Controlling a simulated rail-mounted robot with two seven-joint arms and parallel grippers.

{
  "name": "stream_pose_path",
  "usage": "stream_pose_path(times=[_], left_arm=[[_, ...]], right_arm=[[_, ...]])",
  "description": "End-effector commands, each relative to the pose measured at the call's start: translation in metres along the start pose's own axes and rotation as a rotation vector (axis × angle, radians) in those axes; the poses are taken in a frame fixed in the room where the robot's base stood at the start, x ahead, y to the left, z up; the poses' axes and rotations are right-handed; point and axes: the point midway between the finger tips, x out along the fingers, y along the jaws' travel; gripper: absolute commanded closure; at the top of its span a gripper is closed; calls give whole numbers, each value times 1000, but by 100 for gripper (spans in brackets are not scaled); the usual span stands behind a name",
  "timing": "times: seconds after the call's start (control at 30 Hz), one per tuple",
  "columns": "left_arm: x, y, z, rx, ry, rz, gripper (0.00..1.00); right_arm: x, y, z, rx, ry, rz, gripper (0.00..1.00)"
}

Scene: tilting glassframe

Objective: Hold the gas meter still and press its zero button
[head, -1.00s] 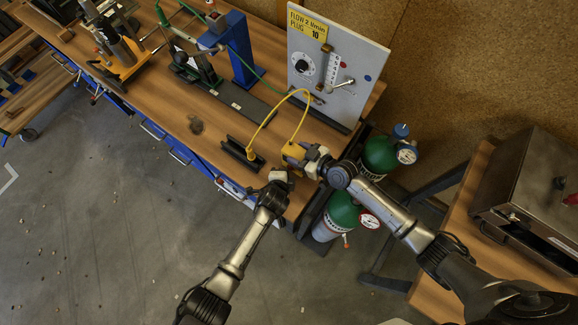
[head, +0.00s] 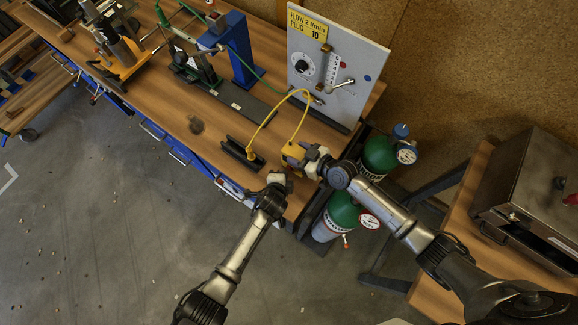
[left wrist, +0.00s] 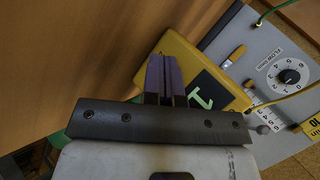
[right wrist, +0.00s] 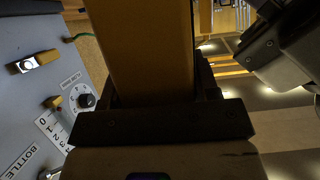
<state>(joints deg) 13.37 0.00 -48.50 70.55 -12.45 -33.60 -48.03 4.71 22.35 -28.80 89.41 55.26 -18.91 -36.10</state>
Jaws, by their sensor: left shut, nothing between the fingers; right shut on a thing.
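The gas meter is a yellow box (head: 292,153) held above the bench's right end, with a yellow hose looping to it. My right gripper (head: 304,158) is shut on it; the right wrist view shows the yellow body (right wrist: 140,50) between its fingers. My left gripper (head: 278,178) is shut and empty, just in front of the meter. In the left wrist view, its closed fingertips (left wrist: 160,75) overlap the yellow meter face (left wrist: 185,55), beside a dark screen (left wrist: 208,92) with a pale green mark. I cannot tell whether they touch. The zero button cannot be made out.
A dark stand (head: 241,152) with the hose's yellow end piece sits left of the meter. A grey flow panel (head: 335,75) with a dial stands behind. Green gas cylinders (head: 378,155) stand right of the bench. A blue post (head: 242,55) is further left.

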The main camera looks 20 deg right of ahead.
Motion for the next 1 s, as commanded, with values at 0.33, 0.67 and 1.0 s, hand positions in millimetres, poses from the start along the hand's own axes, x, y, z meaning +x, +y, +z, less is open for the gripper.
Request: stream_pose_path(times=[0.33,0.67,1.0], left_arm=[[-3,2,2,0,-1,1,100],[-17,14,13,0,-1,2,100],[-35,27,26,0,-1,2,100]], right_arm=[[0,0,0,1,-1,0,78],[0,0,0,0,-1,1,78],[0,0,0,0,-1,1,78]])
